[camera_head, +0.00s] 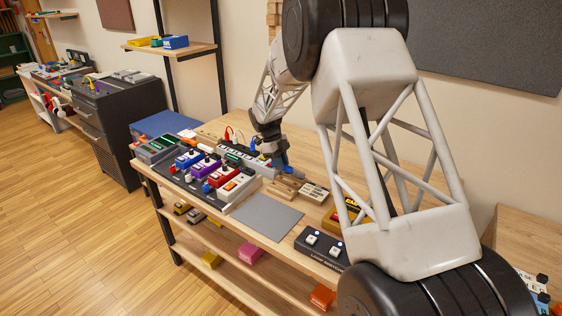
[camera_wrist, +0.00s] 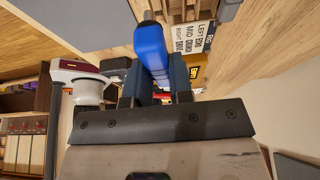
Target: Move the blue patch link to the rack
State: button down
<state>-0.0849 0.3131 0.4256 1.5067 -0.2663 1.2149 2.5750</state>
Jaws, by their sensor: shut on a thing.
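My gripper (camera_wrist: 155,85) is shut on the blue patch link (camera_wrist: 151,48), whose blue body stands out between the fingers in the wrist view. In the head view my gripper (camera_head: 276,157) hangs over the workbench, just above and behind a small slotted wooden piece (camera_head: 287,186), which looks like the rack. The link (camera_head: 283,160) shows only as a small blue patch there. I cannot tell whether link and rack touch.
A pedalboard with several coloured pedals (camera_head: 222,176) is close on the left. A white-edged unit with cables (camera_head: 244,157) is behind it. A grey mat (camera_head: 266,217) lies clear in front. A black switch box (camera_head: 321,244) and a yellow box (camera_head: 345,215) are to the right.

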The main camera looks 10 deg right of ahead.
send_over(284, 187)
jog(key=a, duration=0.1)
jog(key=shift+w+f, duration=0.2)
jog(key=shift+f, duration=1.25)
jog(key=shift+w+f, duration=0.2)
jog(key=shift+f, duration=1.25)
jog(key=shift+f, duration=1.05)
dwell(1.0)
jog(key=c, duration=0.5)
grip_release()
jog(key=shift+r, duration=0.1)
jog(key=shift+r, duration=3.4)
